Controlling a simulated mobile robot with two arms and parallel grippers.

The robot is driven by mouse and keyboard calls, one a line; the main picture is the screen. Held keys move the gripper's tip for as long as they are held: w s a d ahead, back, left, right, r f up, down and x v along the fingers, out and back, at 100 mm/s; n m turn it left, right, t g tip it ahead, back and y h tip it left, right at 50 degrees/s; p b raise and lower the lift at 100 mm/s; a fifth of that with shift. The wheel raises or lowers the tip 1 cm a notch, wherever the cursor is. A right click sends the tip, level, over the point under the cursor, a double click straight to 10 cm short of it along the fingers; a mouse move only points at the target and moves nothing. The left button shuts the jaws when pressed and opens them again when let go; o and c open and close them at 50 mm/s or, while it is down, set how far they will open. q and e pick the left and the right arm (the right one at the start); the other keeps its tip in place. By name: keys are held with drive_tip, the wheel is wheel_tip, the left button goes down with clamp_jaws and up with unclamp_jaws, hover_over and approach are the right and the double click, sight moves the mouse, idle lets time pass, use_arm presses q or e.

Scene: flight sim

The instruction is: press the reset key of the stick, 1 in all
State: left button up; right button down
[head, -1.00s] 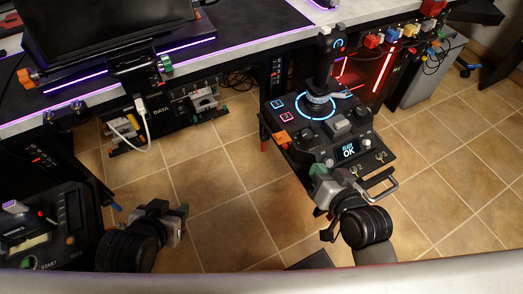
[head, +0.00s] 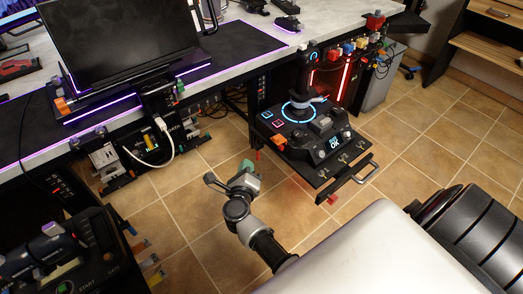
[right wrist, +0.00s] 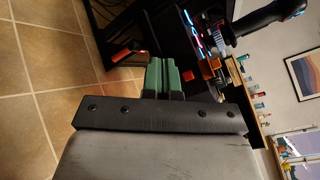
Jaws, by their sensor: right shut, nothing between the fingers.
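The stick (head: 304,75) stands upright on a black control panel (head: 318,172) with a glowing blue ring around its base. Small lit square keys, one pink (head: 278,123) and one blue (head: 267,115), sit left of the ring. An orange block (head: 279,142) is at the panel's left edge. I cannot read which key is reset. A small screen (head: 333,142) shows "OK". My right gripper (head: 248,166), with green fingertips, is shut and empty, left of the panel and apart from it. In the right wrist view its green fingers (right wrist: 165,78) are together; the stick (right wrist: 265,20) is beyond. My left gripper is out of view.
A desk with a dark monitor (head: 120,50) runs along the back. A handle (head: 350,185) juts from the panel's front. Another console (head: 75,265) stands at the lower left. Tiled floor (head: 190,200) is open between them.

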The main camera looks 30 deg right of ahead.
sight(281, 147)
drive_tip(key=shift+f, duration=0.15)
drive_tip(key=d, duration=0.8)
drive_tip(key=shift+w+d+p, duration=0.3)
drive_tip(key=shift+w+d, duration=0.1)
drive_tip(key=shift+d, duration=0.15)
idle(1.9)
drive_tip(key=shift+d, duration=0.25)
drive_tip(key=shift+d, duration=0.45)
idle(0.7)
drive_tip(key=shift+a, duration=0.85)
drive_tip(key=shift+a, duration=0.1)
